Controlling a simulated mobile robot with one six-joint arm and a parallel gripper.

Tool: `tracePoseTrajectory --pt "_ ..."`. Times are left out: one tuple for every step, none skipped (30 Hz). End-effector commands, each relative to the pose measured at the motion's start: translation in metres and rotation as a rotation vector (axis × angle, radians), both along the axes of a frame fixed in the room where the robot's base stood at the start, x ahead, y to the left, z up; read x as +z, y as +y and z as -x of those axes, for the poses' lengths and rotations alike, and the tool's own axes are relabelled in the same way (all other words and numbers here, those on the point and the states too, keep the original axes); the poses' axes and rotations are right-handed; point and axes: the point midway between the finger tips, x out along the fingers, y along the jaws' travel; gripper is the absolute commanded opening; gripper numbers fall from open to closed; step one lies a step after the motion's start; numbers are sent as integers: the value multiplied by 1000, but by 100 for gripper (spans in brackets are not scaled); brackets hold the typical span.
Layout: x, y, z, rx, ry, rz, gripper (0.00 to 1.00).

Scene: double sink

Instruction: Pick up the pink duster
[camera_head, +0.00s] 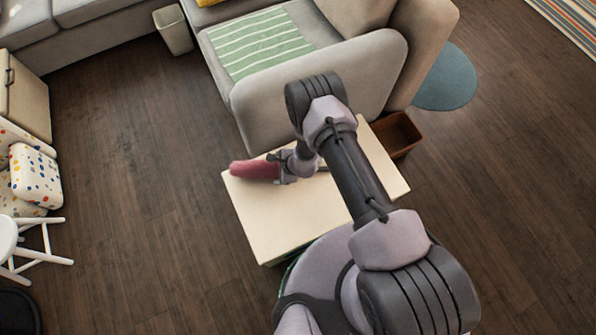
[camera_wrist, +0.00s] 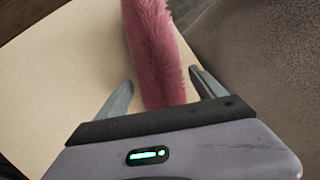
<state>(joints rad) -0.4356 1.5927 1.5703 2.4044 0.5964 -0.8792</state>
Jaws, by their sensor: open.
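The pink duster (camera_head: 254,170) lies on a cream-topped low table (camera_head: 262,225), its fluffy end near the table's left edge. In the wrist view the pink fluff (camera_wrist: 154,50) runs from the top of the picture down between the fingers. My gripper (camera_head: 278,168) is at the duster, over the table. In the wrist view my gripper (camera_wrist: 160,88) is open, with one finger on each side of the fluff and a gap on both sides. The rest of the duster is hidden behind my gripper and arm.
A grey armchair (camera_head: 330,85) with a green striped cloth (camera_head: 260,45) stands right behind the table. A brown box (camera_head: 397,134) is at the table's right. A white chair (camera_head: 30,240) stands at the left.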

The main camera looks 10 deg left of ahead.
Motion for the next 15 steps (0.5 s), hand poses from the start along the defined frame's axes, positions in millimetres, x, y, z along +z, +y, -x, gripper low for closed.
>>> tracePoseTrajectory --pt "-16 4 -2 2 0 1 80" --pt "-19 6 -3 2 -1 0 80" --pt "-20 8 -4 1 0 -1 80" --pt "-19 8 -4 1 0 0 80" --pt "-18 8 -4 0 1 0 80" --pt "-17 8 -4 0 0 0 80" --pt "-16 8 -4 0 0 0 80" --pt "-16 8 -4 0 0 0 80" --pt "-16 8 -4 0 0 0 74" --pt "-16 8 -4 0 0 0 68" --pt "-16 8 -4 0 0 0 62" --pt "-16 8 -4 0 0 0 54" --pt "-16 8 -4 0 0 0 48" --pt "-16 8 -4 0 0 0 43" --pt "-16 8 -4 0 0 0 35"
